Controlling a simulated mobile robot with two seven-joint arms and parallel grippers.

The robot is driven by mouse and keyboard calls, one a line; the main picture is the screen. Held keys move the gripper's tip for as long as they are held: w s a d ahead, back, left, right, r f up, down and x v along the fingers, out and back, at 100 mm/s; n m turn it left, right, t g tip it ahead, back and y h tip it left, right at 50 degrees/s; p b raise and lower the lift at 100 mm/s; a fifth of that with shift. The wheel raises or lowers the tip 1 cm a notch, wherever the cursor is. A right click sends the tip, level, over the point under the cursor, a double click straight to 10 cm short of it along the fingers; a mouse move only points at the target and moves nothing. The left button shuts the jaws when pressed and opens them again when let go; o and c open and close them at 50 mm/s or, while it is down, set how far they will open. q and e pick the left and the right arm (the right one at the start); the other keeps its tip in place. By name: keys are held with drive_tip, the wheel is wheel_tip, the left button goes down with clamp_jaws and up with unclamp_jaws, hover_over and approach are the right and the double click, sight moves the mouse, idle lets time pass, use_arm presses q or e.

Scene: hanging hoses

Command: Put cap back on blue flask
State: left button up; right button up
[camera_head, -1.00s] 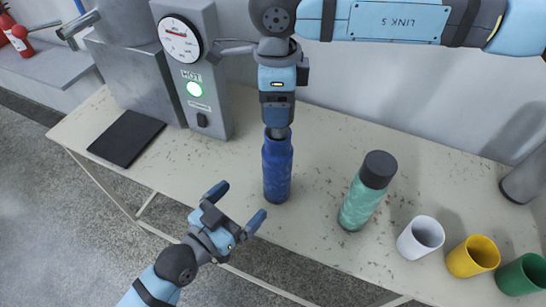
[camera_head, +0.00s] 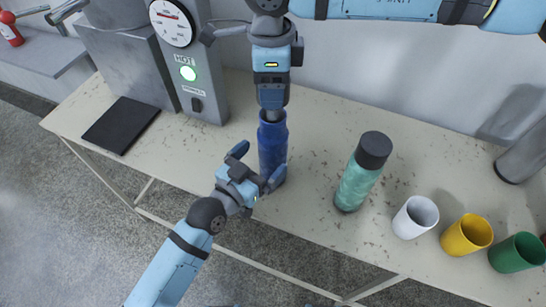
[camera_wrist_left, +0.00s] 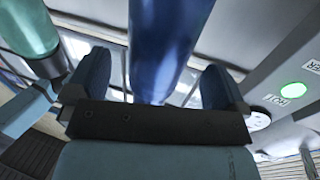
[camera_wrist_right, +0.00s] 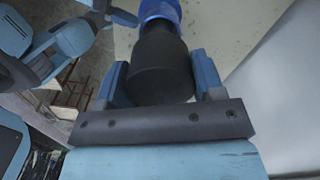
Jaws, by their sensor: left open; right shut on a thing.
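The blue flask top (camera_wrist_right: 160,10) shows just beyond the cap in the right wrist view. My left gripper (camera_head: 256,166) is open at the flask's lower body, one finger on each side. In the left wrist view the flask (camera_wrist_left: 168,45) stands between its open fingers (camera_wrist_left: 165,85).
A teal flask (camera_head: 359,178) with a dark cap stands to the right. White (camera_head: 414,217), yellow (camera_head: 467,235) and green (camera_head: 518,252) cups follow it. A machine with a gauge and a green HOT light (camera_head: 188,73) stands at the left, beside a black mat (camera_head: 123,125).

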use_arm(q)
drive_tip(key=shift+x, duration=1.95)
drive_tip(key=c, duration=1.4)
use_arm(e)
hover_over(272, 116)
drive_tip(key=s, duration=0.2)
drive_tip(key=shift+s+f, duration=0.1)
drive_tip(key=shift+f, duration=2.4)
drive_tip(key=shift+f, duration=0.9)
drive_tip(key=shift+f, duration=0.5)
